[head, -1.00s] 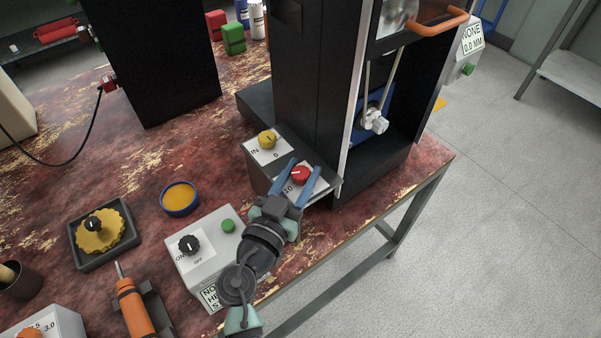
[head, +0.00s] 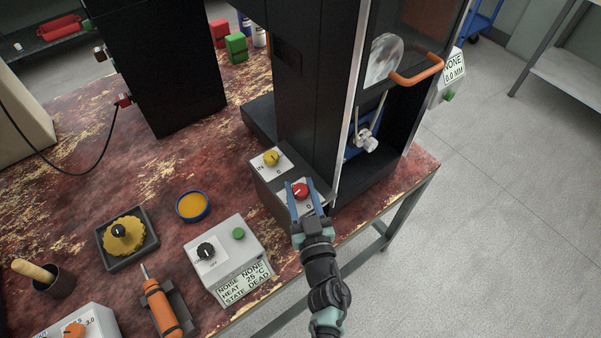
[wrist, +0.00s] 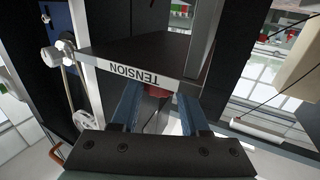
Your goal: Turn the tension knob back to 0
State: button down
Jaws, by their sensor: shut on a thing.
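The red tension knob (head: 300,191) sits on a white plate on top of the dark box at the foot of the tall black machine. The readout beside it (head: 309,206) shows 0. My gripper (head: 299,185) is shut on the knob, with one blue finger on each side of it. In the wrist view the red knob (wrist: 158,91) shows only in part between the fingers, below the edge strip marked TENSION (wrist: 138,74). The knob's pointer is too small to read surely.
A yellow knob (head: 271,158) stands just behind the red one on the same box. A grey control box (head: 228,262) with a black knob and green button is to the left. The machine's orange handle (head: 418,72) juts out at the upper right. The table edge runs close by.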

jog(key=y, duration=0.1)
jog(key=n+p, duration=0.1)
jog(key=y, duration=0.1)
jog(key=shift+w+d+r+n+g+y+p, duration=0.2)
jog(key=shift+r+n+g+y+p, duration=0.1)
jog(key=shift+n+g+p, duration=0.1)
jog(key=n+g+y+b, duration=0.1)
jog(key=y, duration=0.1)
jog(key=f+n+g+y+b, duration=0.1)
jog(key=n+y, duration=0.1)
jog(key=shift+g+y+b, duration=0.3)
jog(key=n+g+y+b, duration=0.4)
jog(key=b, duration=0.1)
jog(key=shift+f, duration=0.1)
jog(key=n+g+y+b, duration=0.1)
jog(key=n+g+b, duration=0.1)
jog(key=g+b, duration=0.1)
jog(key=shift+a+y+b, duration=0.1)
jog(key=shift+y+b, duration=0.2)
jog(key=shift+b, duration=0.6)
jog(key=shift+r+n+g+b, duration=0.2)
jog(key=shift+n+g+b, duration=0.3)
jog(key=shift+g+b, duration=0.15)
jog(key=shift+s+r+g+y+b, duration=0.1)
jog(key=shift+r+g+y+b, duration=0.05)
jog(key=shift+g+y+b, duration=0.2)
jog(key=shift+c, duration=2.1)
grip_release()
